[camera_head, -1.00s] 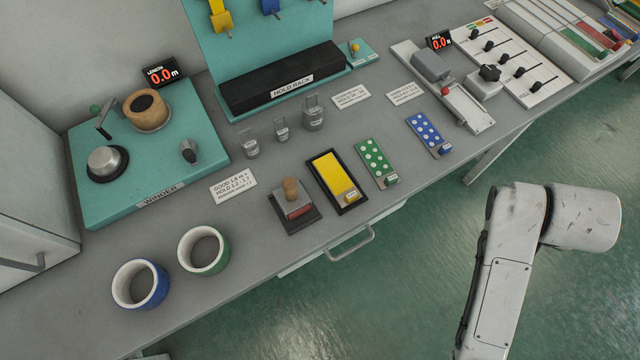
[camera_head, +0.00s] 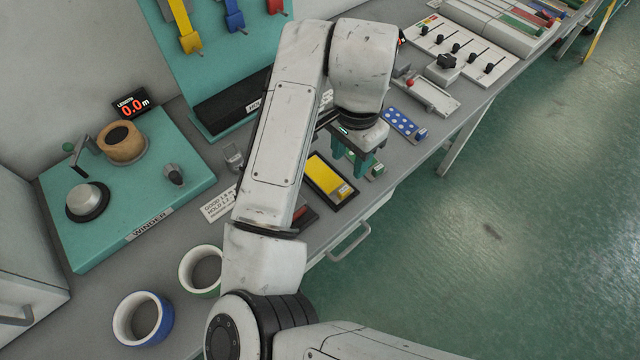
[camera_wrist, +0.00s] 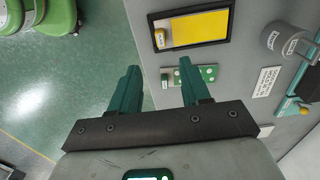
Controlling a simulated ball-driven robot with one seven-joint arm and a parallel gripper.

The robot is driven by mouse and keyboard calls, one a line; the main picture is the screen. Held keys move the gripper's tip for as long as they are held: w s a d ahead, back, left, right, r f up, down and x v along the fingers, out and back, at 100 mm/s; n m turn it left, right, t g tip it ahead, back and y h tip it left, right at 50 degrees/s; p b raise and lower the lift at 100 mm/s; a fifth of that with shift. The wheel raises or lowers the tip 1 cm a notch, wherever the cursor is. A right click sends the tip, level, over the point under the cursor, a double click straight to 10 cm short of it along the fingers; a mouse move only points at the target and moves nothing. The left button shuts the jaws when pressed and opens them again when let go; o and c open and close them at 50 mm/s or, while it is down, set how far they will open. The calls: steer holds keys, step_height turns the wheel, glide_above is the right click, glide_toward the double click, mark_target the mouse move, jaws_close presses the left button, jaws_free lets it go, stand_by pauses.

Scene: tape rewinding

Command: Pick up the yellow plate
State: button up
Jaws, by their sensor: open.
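The yellow plate (camera_head: 325,177) lies in a black-framed tray (camera_head: 347,202) on the grey bench, with a small yellow block (camera_head: 345,190) at its near end. In the wrist view the yellow plate (camera_wrist: 200,29) is near the top, beyond the fingertips. My gripper (camera_head: 357,165) hangs just right of the plate in the head view, over the green dotted plate, which it mostly hides. In the wrist view my gripper (camera_wrist: 160,80) has its two teal fingers wide apart with nothing between them.
The blue dotted plate (camera_head: 400,122) lies to the right. Two cups, blue (camera_head: 142,318) and green (camera_head: 201,268), stand front left. A drawer handle (camera_head: 348,241) juts from the bench front.

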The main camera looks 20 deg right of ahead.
mark_target(344, 189)
steer(key=f+p, duration=0.1)
steer(key=f, duration=0.9)
steer(key=shift+a+f+p, duration=0.2)
steer(key=shift+f+p, duration=0.05)
steer(key=shift+p, duration=0.1)
jaws_close()
